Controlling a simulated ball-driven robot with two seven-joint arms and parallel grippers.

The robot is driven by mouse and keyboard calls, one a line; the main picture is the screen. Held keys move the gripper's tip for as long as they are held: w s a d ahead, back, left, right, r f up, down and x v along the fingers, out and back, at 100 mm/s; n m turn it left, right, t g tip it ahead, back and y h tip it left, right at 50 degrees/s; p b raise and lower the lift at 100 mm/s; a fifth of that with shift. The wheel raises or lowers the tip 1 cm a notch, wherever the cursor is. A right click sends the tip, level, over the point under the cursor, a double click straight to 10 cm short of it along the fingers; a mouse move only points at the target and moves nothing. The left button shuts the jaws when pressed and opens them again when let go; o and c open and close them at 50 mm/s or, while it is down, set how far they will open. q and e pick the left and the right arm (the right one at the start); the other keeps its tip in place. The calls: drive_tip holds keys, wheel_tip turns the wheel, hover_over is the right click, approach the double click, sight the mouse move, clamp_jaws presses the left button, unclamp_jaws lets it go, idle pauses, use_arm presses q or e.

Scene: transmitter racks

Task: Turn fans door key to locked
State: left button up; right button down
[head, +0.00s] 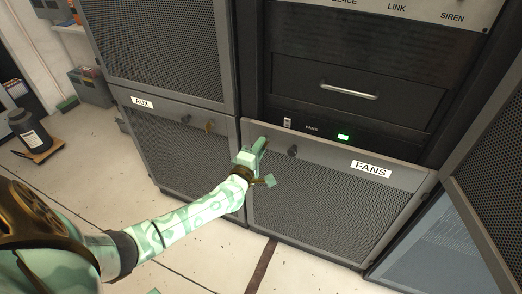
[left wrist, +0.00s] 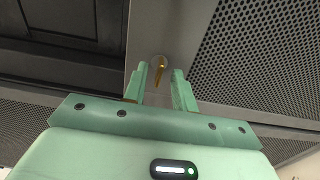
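The fans door (head: 330,205) is a grey mesh panel with a white FANS label (head: 371,169); it looks closed. My left gripper (head: 262,143) is at its upper left corner. In the left wrist view, my left gripper (left wrist: 160,82) is open, with its two green fingers apart. A gold key (left wrist: 160,68) sticks out from a round lock on the grey frame, between or just beyond the fingertips. I see gaps on both sides of it and no clear contact. In the head view this key is hidden behind my gripper. My right gripper is not in view.
A dark round knob (head: 292,151) sits right of my gripper. Above are a drawer (head: 350,92) and a green light (head: 343,137). An open mesh door (head: 490,170) stands at right.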

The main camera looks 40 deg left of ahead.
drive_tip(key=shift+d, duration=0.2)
use_arm(q)
clamp_jaws()
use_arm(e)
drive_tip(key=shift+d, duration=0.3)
use_arm(q)
drive_tip(key=shift+r, duration=0.1)
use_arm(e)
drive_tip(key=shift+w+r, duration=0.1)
use_arm(q)
drive_tip(key=shift+m+p, duration=3.7)
drive_tip(key=shift+m, duration=5.3)
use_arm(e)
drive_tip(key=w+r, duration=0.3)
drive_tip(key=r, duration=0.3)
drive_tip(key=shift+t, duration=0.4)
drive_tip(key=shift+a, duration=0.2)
